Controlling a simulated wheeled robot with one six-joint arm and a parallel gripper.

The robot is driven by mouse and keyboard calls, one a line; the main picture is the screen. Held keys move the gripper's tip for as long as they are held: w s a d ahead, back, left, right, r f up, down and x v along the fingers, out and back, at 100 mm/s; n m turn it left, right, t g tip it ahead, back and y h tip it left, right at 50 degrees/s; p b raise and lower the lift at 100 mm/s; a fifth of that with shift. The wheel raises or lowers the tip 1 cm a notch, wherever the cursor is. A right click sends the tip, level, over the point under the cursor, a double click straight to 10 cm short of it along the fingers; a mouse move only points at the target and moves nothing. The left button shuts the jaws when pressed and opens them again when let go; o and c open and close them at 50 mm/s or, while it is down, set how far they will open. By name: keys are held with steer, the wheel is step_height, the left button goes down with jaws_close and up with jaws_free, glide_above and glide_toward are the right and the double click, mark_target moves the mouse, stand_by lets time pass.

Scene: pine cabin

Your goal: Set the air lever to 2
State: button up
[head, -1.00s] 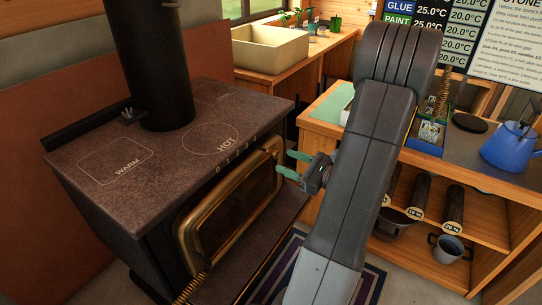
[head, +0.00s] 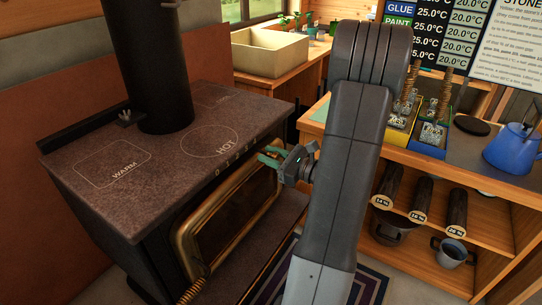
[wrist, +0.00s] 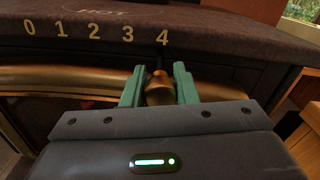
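The air lever (wrist: 159,92) is a short dark rod with a brass knob on the stove's front edge, and in the wrist view it stands below the 4 of the number scale (wrist: 96,32). My gripper (wrist: 160,84) has its green fingers on either side of the knob. In the head view my gripper (head: 270,155) is at the stove's front edge near the right end of the scale. The lever itself is hard to make out there.
The dark stove (head: 90,205) has a brass-framed door (head: 190,240) just below the lever and a black flue pipe (head: 150,65) on top. A wooden shelf unit (head: 480,195) with logs, pots and a blue kettle (head: 511,147) stands to the right.

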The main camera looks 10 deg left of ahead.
jaws_close()
steer(key=s+a, duration=0.2)
steer(key=s, duration=0.5)
steer(key=shift+s+a, duration=0.3)
steer(key=shift+a, duration=0.05)
steer(key=o, duration=0.9)
jaws_free()
steer(key=shift+d, duration=0.1)
steer(key=p+v, duration=0.2)
steer(key=v, duration=1.1)
steer(key=shift+s+d+p, duration=0.1)
steer(key=shift+d+p, duration=0.2)
steer(key=shift+a, duration=0.15)
